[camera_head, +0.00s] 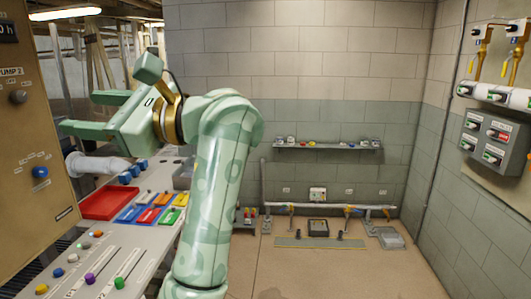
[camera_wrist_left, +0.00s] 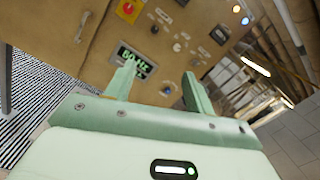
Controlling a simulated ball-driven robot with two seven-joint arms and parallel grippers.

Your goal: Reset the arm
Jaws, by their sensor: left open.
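My left arm (camera_head: 215,190) rises from the bottom of the head view and bends left at the top. My left gripper (camera_head: 80,113) points left toward the tan control panel (camera_head: 35,110), with its two pale green fingers apart and nothing between them. In the left wrist view the open gripper (camera_wrist_left: 157,75) faces the panel (camera_wrist_left: 180,45), which shows a lit green display (camera_wrist_left: 135,60), a red knob on yellow (camera_wrist_left: 128,9) and several small knobs. I cannot tell how far the fingertips are from the panel. My right gripper is not in view.
Below the gripper is a bench with a red tray (camera_head: 108,203), coloured blocks on a blue tray (camera_head: 130,214), and sliders with coloured knobs (camera_head: 90,279). A wall shelf (camera_head: 325,148) and a floor-level pipe (camera_head: 335,206) are at the back. The floor (camera_head: 350,270) in the middle is clear.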

